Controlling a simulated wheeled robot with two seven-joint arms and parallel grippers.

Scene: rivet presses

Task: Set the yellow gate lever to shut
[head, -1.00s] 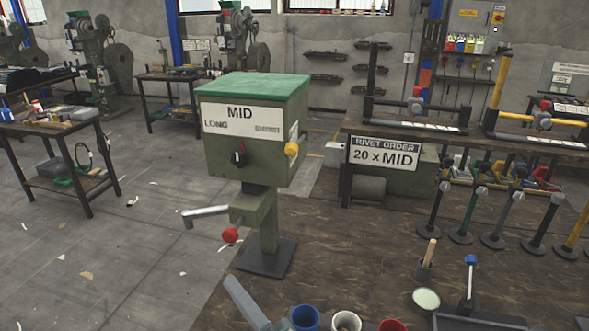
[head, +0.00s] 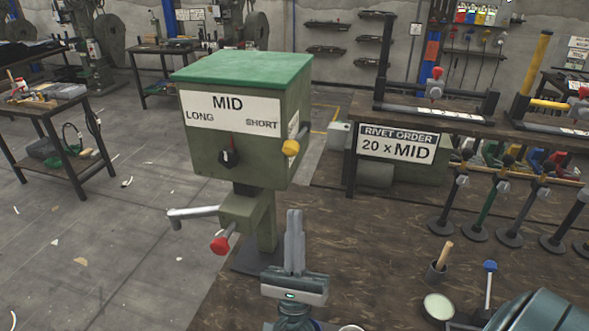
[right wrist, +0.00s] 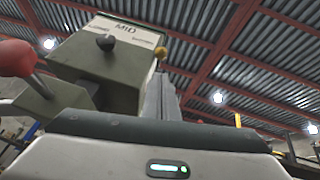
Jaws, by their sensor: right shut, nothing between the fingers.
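The yellow gate lever shows as a yellow knob (head: 290,147) on the right side of the green press box (head: 205,155). It also appears in the right wrist view (right wrist: 161,52), at the box's right edge. A label plate on that side is partly hidden behind the knob. My right gripper (head: 294,213) is upright, with its fingers together and empty, below the knob in the head view. In the right wrist view its fingers (right wrist: 160,90) point up beside the box, below the knob. The gap in depth is hard to tell. My left gripper is out of view.
The box front has a black selector knob (head: 228,157) under the MID, LONG and SHORT label. Below are a metal crank (head: 195,212) and a red-knobbed lever (head: 220,245).

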